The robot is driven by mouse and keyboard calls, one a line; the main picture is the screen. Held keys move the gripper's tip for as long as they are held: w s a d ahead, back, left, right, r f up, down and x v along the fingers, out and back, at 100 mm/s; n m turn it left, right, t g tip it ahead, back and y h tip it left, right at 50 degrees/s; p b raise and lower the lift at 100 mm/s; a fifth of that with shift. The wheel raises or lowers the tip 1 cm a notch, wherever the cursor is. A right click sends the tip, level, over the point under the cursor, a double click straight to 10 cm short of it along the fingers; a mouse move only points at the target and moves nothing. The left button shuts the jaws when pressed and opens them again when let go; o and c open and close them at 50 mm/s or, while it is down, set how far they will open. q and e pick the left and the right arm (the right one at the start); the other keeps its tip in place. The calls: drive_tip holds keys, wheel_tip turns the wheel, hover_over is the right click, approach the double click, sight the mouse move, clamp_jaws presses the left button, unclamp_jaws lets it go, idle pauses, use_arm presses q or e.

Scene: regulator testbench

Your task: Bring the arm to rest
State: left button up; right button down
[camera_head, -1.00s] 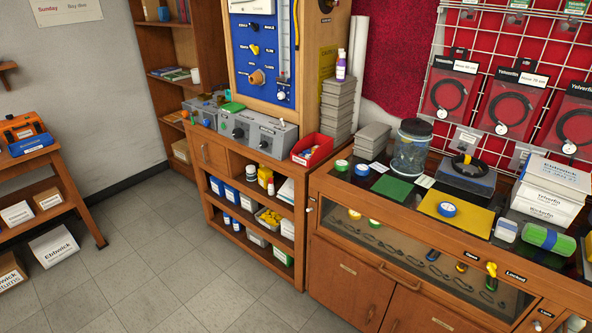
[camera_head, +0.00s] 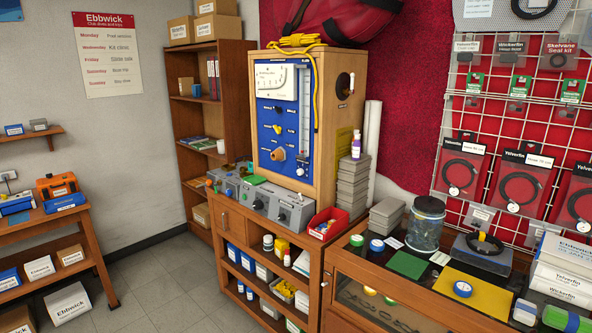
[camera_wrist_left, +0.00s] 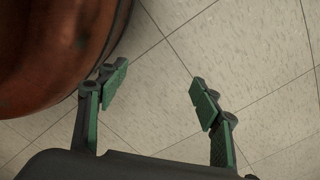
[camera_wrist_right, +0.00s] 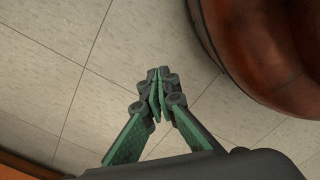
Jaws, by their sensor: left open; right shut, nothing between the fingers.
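My left gripper (camera_wrist_left: 160,95) shows in the left wrist view with its green-padded fingers spread wide and nothing between them. It hangs over the tiled floor (camera_wrist_left: 265,50). My right gripper (camera_wrist_right: 157,85) shows in the right wrist view with its fingertips together and nothing held, also over the floor tiles. Neither arm shows in the head view. The test bench with a blue panel (camera_head: 285,118) and a white gauge stands on a wooden cabinet (camera_head: 229,220) in the middle of the head view.
A glass-topped counter (camera_head: 350,283) with a clear jar (camera_head: 425,224), a yellow mat (camera_head: 475,291) and a green mat (camera_head: 407,264) is at the right. A side table (camera_head: 85,235) with an orange case (camera_head: 57,186) is at the left. Bare floor lies between them.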

use_arm(q)
drive_tip(key=s+a+r+p, duration=0.1)
drive_tip(key=s+r+p, duration=0.2)
drive_tip(key=s+p, duration=0.6)
drive_tip(key=shift+s+a+r+m+p, duration=0.25)
drive_tip(key=shift+s+m+p, duration=0.1)
drive_tip(key=shift+p, duration=0.7)
use_arm(e)
drive_tip(key=s+d+r, duration=0.1)
drive_tip(key=s+r, duration=0.2)
drive_tip(key=s, duration=0.6)
drive_tip(key=shift+s+d+r+n, duration=0.25)
drive_tip(key=shift+d+n, duration=0.05)
drive_tip(key=shift+d, duration=0.05)
